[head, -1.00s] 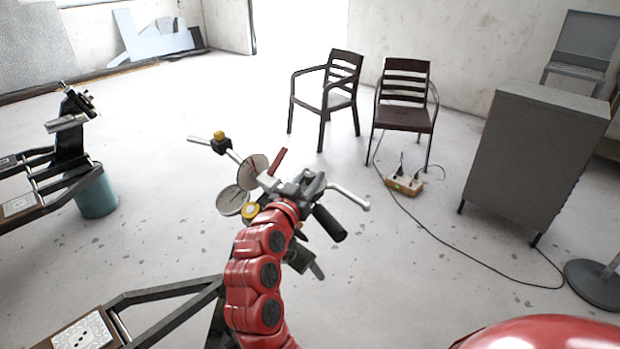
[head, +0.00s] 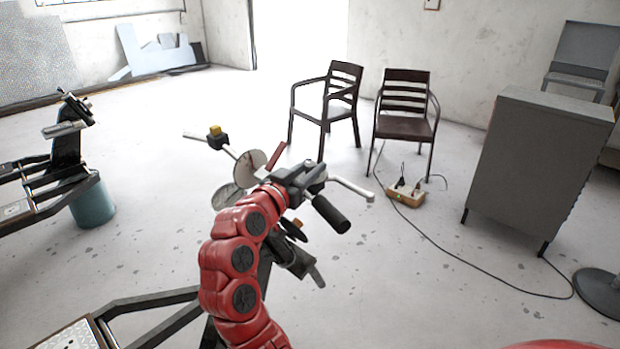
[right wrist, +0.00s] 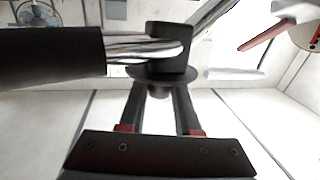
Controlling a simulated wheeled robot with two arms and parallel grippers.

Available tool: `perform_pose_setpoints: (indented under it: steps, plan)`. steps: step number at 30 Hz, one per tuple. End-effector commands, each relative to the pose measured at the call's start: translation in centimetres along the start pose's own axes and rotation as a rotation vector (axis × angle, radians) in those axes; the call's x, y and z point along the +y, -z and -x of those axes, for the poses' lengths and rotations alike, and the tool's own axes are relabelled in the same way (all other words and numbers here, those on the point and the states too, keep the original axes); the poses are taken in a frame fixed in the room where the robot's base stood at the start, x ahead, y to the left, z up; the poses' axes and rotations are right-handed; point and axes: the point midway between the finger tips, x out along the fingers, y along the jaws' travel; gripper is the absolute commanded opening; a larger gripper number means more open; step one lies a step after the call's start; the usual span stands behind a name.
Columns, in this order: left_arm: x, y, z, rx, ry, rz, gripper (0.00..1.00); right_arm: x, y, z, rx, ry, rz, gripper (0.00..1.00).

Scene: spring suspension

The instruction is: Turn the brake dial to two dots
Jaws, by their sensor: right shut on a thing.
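The handlebar rig stands mid-picture in the head view, with a black grip (head: 331,214) and a silver lever (head: 352,188). My right gripper (right wrist: 160,92) comes up from below in the right wrist view. Its two dark fingers are shut on a small dark round part under the lever clamp, which I take for the brake dial (right wrist: 150,73). No dots on it can be read. The black grip also shows at left in the right wrist view (right wrist: 50,58). In the head view my red right arm hides part of the rig. My left gripper is not in view.
Round gauges (head: 250,166) and a red lever (head: 277,156) sit left of the clamp. A second dark stand (head: 68,150) is far left. Two chairs (head: 404,125), a power strip (head: 405,197) and a grey cabinet (head: 535,165) stand behind, with open floor between.

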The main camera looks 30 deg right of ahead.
Motion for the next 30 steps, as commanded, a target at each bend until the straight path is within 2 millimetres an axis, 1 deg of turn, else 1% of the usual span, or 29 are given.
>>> perform_pose_setpoints:
  steps: [6, 7, 11, 12, 20, 23, 26, 29, 30]
  plan:
    - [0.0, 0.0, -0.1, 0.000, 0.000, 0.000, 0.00, -0.1, -0.1, 0.0, -0.004, 0.002, 0.002, 0.00]
    - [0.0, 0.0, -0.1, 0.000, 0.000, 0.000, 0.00, -0.1, -0.1, 0.0, -0.004, 0.002, 0.002, 0.35]
    - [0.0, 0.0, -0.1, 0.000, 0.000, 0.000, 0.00, -0.1, -0.1, 0.0, -0.003, 0.001, 0.002, 0.59]
    - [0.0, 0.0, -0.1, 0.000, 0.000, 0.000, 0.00, -0.1, -0.1, 0.0, -0.003, 0.001, 0.002, 0.62]
    - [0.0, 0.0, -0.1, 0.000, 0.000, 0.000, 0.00, -0.1, -0.1, 0.1, -0.002, 0.002, 0.002, 0.62]
    - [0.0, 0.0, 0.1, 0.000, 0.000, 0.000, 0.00, -0.1, -0.1, 0.6, -0.001, 0.003, 0.002, 0.62]
    - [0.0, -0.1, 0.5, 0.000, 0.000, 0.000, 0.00, -0.2, -0.1, 2.1, 0.001, 0.005, 0.002, 0.62]
    - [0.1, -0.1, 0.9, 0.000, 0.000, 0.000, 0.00, -0.3, -0.3, 4.4, 0.000, 0.008, 0.003, 0.62]
    - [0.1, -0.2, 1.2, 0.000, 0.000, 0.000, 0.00, -0.3, -0.3, 5.4, 0.000, 0.007, 0.002, 0.62]
